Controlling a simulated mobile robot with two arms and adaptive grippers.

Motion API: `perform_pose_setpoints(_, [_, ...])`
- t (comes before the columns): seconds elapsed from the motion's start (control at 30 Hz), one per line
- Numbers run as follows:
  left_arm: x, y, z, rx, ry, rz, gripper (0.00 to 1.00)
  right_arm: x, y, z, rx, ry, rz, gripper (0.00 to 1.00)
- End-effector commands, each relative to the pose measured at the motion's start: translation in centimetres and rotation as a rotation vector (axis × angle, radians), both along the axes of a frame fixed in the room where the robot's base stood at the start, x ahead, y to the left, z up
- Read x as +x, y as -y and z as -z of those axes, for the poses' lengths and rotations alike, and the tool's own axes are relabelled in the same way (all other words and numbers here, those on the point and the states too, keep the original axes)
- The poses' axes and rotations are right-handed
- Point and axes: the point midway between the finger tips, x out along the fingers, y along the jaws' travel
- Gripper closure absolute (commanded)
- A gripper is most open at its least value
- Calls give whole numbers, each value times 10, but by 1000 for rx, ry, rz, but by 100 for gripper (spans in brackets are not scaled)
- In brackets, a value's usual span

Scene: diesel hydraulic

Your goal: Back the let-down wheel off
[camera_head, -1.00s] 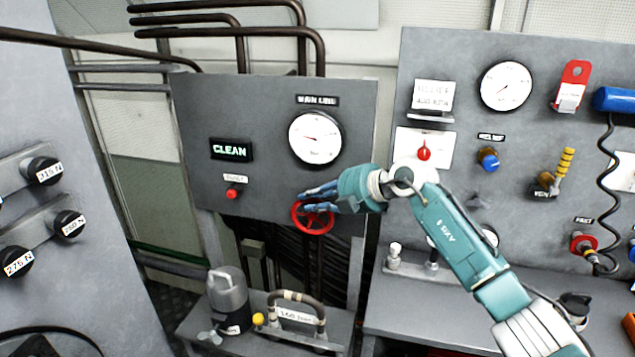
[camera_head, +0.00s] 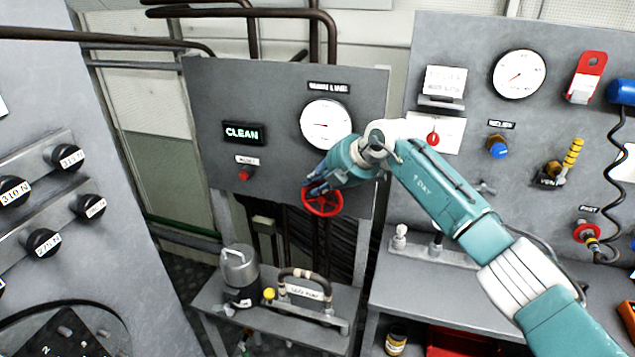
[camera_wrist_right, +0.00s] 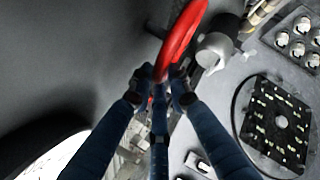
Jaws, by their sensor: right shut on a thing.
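The let-down wheel is a red spoked handwheel (camera_head: 323,202) at the lower edge of the grey gauge panel (camera_head: 230,80). It also shows in the right wrist view as a red rim (camera_wrist_right: 182,38). My right gripper (camera_head: 314,187) is at the wheel's upper left rim. In the right wrist view its blue fingers (camera_wrist_right: 160,82) are shut on the rim from both sides. The main line gauge (camera_head: 327,124) sits above the wheel, partly covered by my right arm. A lit sign reading CLEAN (camera_head: 242,132) is on the same panel. My left gripper is out of view.
A red button (camera_head: 245,174) sits left of the wheel. Below stands a bench with a grey canister (camera_head: 239,272) and a handled hose piece (camera_head: 304,285). The right panel (camera_head: 450,45) carries a gauge, knobs and a coiled cord. A knobbed cabinet (camera_head: 60,110) stands at the left.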

Motion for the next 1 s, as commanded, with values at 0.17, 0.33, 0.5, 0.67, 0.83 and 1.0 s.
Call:
perform_pose_setpoints(0.17, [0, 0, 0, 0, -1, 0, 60, -3, -2, 4, -1, -9, -5, 68])
perform_pose_setpoints(0.33, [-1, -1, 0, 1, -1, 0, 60, -2, -1, 3, 0, -5, -2, 68])
perform_pose_setpoints(0.5, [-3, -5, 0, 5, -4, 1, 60, -2, 1, -1, 0, -2, -2, 68])
perform_pose_setpoints(0.67, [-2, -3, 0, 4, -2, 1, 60, -11, 12, -15, 0, 0, -1, 68])
perform_pose_setpoints(0.83, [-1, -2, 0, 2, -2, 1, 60, -30, 30, -41, -2, 0, -2, 68])
perform_pose_setpoints(1.0, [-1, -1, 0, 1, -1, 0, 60, -47, 45, -65, -2, -1, -3, 68])
